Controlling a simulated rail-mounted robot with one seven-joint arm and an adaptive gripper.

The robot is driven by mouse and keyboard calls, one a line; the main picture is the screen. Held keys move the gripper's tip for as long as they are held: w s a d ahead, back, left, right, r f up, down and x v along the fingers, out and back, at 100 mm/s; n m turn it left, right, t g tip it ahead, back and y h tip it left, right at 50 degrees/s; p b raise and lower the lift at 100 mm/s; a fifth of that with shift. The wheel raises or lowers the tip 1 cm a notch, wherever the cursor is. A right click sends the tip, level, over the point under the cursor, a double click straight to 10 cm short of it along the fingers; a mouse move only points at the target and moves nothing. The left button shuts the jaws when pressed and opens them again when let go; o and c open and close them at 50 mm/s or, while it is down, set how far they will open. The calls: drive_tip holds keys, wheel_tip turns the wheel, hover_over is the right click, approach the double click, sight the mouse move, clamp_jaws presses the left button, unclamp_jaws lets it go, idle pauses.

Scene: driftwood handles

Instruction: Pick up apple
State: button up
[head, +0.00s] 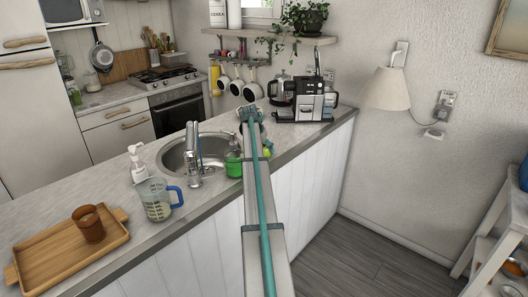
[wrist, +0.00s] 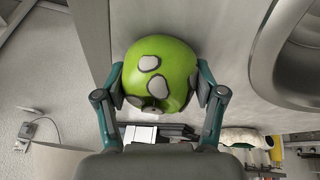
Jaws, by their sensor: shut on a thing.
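The apple (wrist: 165,65) is bright green with grey-white patches and fills the middle of the wrist view. My gripper (wrist: 159,85) is shut on it, with one finger pressed against each side. In the head view my arm hides most of the grip. A small green patch, apparently the apple (head: 267,152), shows just right of my arm, near the counter's outer edge. I cannot tell whether the apple touches the counter.
The sink (head: 178,157) with its tap (head: 193,150) lies left of my arm, with a green container (head: 233,163) close by. A measuring cup (head: 156,200) and a wooden tray (head: 60,262) stand further left. A coffee machine (head: 308,100) stands at the counter's far end.

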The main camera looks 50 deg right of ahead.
drive_tip(key=shift+r, duration=0.15)
drive_tip(key=shift+r, duration=0.55)
drive_tip(key=s+a+r+b, duration=0.4)
drive_tip(key=s+a+r, duration=0.3)
drive_tip(key=a+r, duration=0.4)
drive_tip(key=shift+a+r+b, duration=0.35)
drive_tip(key=shift+a, duration=0.25)
drive_tip(key=shift+r, duration=0.1)
